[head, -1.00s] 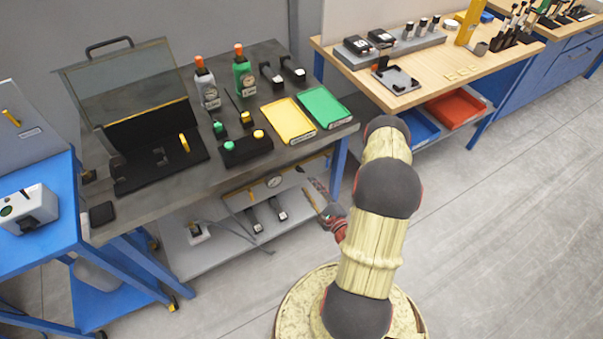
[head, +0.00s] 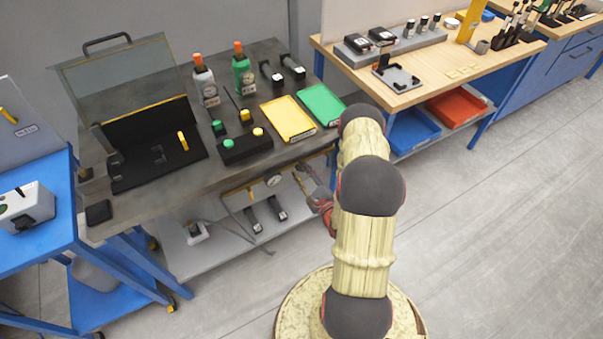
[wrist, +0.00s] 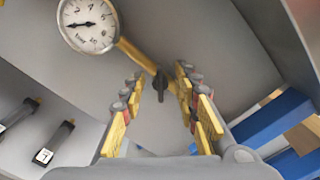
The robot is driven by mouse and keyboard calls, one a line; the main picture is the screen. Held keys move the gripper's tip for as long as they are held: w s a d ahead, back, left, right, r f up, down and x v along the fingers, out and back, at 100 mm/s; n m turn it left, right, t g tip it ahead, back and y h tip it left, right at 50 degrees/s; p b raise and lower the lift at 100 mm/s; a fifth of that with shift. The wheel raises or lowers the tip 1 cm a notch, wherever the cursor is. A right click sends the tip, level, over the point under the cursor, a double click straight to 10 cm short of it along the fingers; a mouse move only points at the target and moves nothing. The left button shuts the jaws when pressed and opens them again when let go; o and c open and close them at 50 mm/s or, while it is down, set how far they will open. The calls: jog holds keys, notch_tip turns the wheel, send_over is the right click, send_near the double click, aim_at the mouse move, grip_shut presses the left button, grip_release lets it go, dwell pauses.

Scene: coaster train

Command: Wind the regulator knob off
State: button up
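The regulator knob (wrist: 160,84) is a small dark handle at the end of a yellow pipe (wrist: 134,50) in the wrist view. A round white dial gauge (wrist: 88,25) sits at the pipe's other end; it also shows under the bench in the head view (head: 273,181). My gripper (wrist: 159,76) is open, with the knob showing between its two fingertips. I see a gap on both sides of the knob; how far ahead of the tips it lies I cannot tell. In the head view my gripper (head: 303,176) is at the bench's front edge, and the knob cannot be made out.
The dark bench top (head: 185,188) overhangs the gauge. Black-handled valves (head: 253,218) stand on the grey lower shelf (head: 195,262), left of my gripper. A blue bench leg (wrist: 270,118) is close on the right in the wrist view. The floor to the right is clear.

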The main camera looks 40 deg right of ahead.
jog(key=shift+c, duration=0.8)
grip_shut()
jog(key=shift+n, duration=0.3)
